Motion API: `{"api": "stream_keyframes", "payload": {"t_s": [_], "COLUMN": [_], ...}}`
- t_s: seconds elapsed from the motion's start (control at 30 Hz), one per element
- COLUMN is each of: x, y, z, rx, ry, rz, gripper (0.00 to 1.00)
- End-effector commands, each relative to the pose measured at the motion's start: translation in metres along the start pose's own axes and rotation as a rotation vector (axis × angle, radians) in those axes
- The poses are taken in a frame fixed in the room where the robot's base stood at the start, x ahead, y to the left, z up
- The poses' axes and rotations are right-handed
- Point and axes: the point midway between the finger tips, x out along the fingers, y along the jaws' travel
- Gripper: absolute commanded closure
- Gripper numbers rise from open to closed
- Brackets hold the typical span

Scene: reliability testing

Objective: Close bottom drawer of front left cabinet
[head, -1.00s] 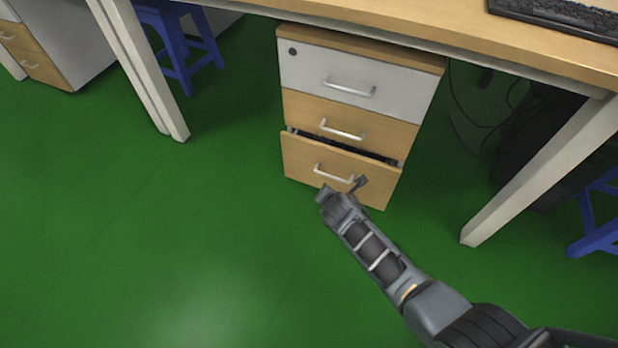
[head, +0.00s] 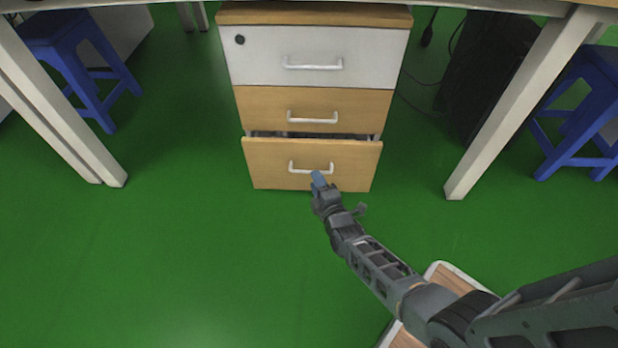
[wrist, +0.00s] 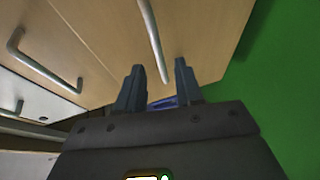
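The cabinet (head: 322,56) has a white top drawer and two wood-coloured drawers below. Its bottom drawer (head: 272,168) stands slightly pulled out, with a dark gap along its top edge. The bottom drawer has a pale bar handle (head: 298,167). My gripper (head: 338,192) is just in front of the drawer's lower middle, near the handle. In the wrist view, my gripper (wrist: 159,68) has its two fingers apart with nothing between them. The handle (wrist: 152,40) lies just beyond the fingertips there. I cannot tell whether a finger touches the drawer front.
White desk legs (head: 522,105) stand at both sides of the cabinet. Blue stools (head: 585,115) are at the far left and right. A dark computer case (head: 485,75) and cables are right of the cabinet. The green floor (head: 190,240) before the cabinet is clear.

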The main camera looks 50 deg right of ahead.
Motion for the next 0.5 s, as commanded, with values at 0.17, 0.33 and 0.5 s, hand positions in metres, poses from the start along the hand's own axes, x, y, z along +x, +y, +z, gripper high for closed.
{"api": "stream_keyframes", "payload": {"t_s": [0.17,0.33,0.5], "x": [0.026,0.037,0.039], "y": [-0.003,-0.001,0.0], "z": [0.0,-0.001,-0.001], "rx": [-0.001,-0.002,-0.002], "ry": [0.001,0.002,0.002], "rz": [0.001,-0.001,-0.002], "gripper": [0.64,0.64,0.64]}}
